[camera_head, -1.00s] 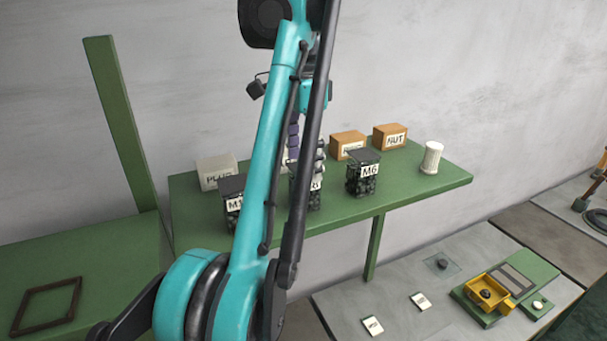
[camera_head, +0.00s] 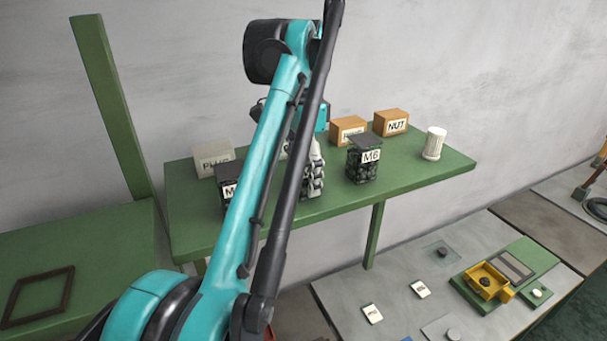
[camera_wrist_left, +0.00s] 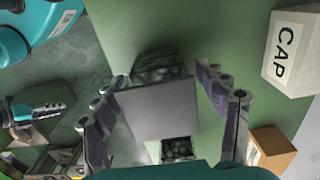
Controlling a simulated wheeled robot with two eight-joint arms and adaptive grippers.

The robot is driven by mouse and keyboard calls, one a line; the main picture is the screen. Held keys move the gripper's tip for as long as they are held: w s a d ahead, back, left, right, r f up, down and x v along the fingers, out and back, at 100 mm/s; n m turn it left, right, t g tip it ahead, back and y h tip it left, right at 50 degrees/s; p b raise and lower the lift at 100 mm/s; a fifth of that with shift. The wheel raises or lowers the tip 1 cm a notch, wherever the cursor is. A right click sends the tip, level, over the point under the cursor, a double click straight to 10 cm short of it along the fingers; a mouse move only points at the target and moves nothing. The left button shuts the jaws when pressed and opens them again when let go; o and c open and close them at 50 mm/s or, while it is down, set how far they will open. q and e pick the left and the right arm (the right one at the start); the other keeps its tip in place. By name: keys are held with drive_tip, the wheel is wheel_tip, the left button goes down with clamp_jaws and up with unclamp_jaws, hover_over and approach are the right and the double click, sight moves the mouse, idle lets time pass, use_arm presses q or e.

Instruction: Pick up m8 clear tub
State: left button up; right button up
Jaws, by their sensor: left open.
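The M8 clear tub is mostly hidden behind my left arm and gripper in the head view, and its label cannot be read now. In the left wrist view a dark-lidded clear tub (camera_wrist_left: 160,108) with dark contents sits between the fingers, apparently this tub. My left gripper (camera_wrist_left: 162,76) is open, with one finger on each side of the tub. Its fingers show beside my arm in the head view (camera_head: 313,172), down at the green shelf. Whether they touch the tub I cannot tell.
The M6 tub (camera_head: 363,160) stands close on the right and another labelled tub (camera_head: 226,188) on the left, partly behind my arm. A white cylinder (camera_head: 434,144) stands near the right end of the green shelf (camera_head: 410,177).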

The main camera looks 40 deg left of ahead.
use_arm(q)
drive_tip(key=c, duration=1.6)
drive_tip(key=shift+r, duration=0.1)
